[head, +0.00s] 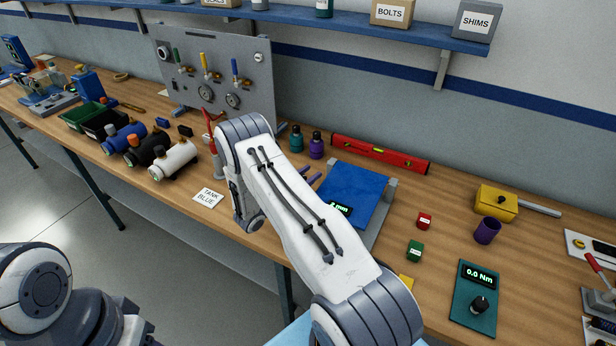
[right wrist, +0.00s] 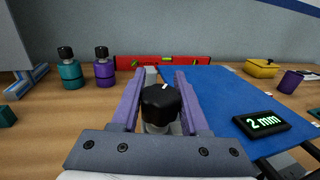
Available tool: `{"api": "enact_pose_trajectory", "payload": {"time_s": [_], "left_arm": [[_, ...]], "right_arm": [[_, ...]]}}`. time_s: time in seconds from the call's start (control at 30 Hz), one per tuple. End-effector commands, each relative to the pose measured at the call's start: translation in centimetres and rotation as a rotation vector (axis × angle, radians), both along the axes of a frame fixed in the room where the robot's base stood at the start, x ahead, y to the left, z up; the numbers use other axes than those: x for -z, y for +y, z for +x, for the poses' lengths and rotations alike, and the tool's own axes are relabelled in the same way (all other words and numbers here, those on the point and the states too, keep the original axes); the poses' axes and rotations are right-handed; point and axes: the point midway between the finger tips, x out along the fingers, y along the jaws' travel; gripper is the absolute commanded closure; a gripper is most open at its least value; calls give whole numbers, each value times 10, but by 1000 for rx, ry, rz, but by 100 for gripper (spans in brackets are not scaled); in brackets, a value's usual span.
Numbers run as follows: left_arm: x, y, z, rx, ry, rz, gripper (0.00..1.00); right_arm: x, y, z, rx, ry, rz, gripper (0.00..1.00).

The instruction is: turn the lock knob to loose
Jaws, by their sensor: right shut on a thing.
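The lock knob (right wrist: 161,103) is black with a white mark on its top edge and stands on a pale stem in the right wrist view. It sits between the two purple fingers of my right gripper (right wrist: 160,85), which is shut on it. In the head view my right arm hides the knob, and only bits of the purple fingers (head: 312,176) show. The knob is beside a blue plate (right wrist: 212,90) with a display (right wrist: 262,122) reading "2 mm"; the plate also shows in the head view (head: 352,190). My left gripper is out of view.
A red level (head: 380,153) lies behind the plate. Teal (head: 296,138) and purple (head: 316,145) bottles stand to the left.

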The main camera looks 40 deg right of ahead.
Motion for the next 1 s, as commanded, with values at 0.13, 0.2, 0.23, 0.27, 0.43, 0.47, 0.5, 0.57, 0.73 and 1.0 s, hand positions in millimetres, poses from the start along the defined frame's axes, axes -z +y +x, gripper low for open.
{"api": "enact_pose_trajectory", "payload": {"time_s": [0.13, 0.2, 0.23, 0.27, 0.43, 0.47, 0.5, 0.57, 0.73, 1.0], "left_arm": [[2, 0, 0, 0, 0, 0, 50], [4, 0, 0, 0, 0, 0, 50], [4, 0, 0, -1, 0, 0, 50], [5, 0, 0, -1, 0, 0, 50], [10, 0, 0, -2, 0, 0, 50], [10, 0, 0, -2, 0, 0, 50], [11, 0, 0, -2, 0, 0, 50], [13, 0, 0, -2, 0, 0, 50], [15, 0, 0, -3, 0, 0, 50], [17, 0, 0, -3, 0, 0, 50]], "right_arm": [[2, -2, -4, -119, 10, -2, 100], [2, -1, -2, -183, 9, -2, 100], [2, -1, -1, -210, 9, -1, 100], [2, -1, 0, -235, 8, -1, 100], [3, 0, 3, -364, 8, -1, 100], [3, 1, 4, -385, 8, -1, 100], [3, 1, 5, -410, 7, 0, 100], [2, 2, 6, -444, 7, -1, 100], [2, 3, 8, -515, 8, -1, 100], [2, 4, 9, -565, 9, 1, 100]]}}
